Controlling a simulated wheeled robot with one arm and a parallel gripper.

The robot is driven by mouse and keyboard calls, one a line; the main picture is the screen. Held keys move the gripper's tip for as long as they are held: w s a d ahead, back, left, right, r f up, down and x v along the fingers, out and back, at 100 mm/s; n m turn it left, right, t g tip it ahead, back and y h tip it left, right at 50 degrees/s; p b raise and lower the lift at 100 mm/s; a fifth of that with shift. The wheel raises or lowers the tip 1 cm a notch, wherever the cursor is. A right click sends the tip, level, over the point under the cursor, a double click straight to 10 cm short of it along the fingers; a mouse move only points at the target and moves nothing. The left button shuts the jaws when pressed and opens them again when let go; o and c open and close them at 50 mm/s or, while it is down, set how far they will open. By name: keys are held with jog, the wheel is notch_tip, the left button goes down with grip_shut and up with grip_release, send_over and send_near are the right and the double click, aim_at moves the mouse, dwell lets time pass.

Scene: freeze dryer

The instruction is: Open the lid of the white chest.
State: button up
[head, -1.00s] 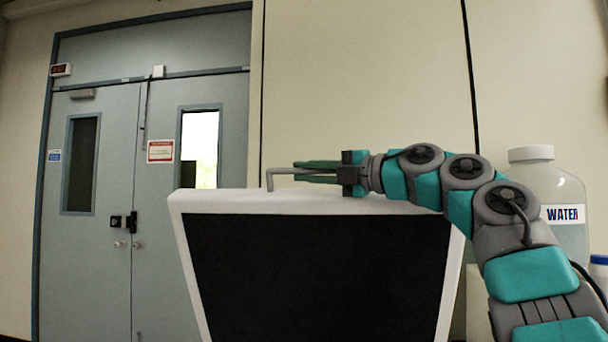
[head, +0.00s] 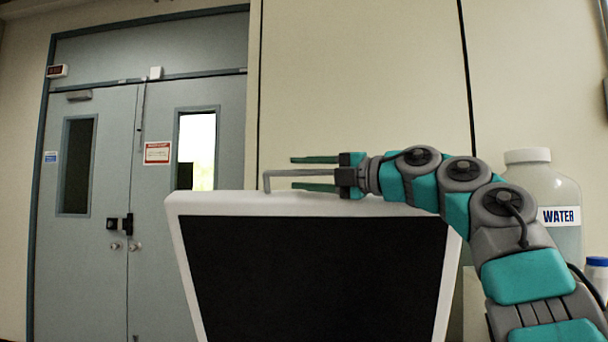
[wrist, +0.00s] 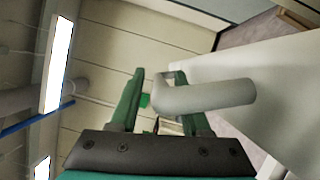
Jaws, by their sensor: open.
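The white chest's lid (head: 420,208) stands raised, with its dark inner panel (head: 315,275) facing me. The chest body is out of view below. A grey bent bar handle (head: 290,173) sits on the lid's top edge; it also shows large in the wrist view (wrist: 208,97). My gripper (head: 312,173) is at that edge with its green fingers spread, one above and one below the handle bar. In the wrist view my gripper (wrist: 160,88) has the handle partly hiding its right finger. I cannot tell whether a finger touches the handle.
A large water bottle (head: 545,190) stands at the right behind my arm, with a blue-capped container (head: 597,272) beside it. Grey double doors (head: 130,250) are in the wall behind at the left.

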jog(key=b+v, duration=0.1)
jog(key=v, duration=0.6)
jog(key=shift+d+b, duration=0.35)
jog(key=shift+s, duration=0.1)
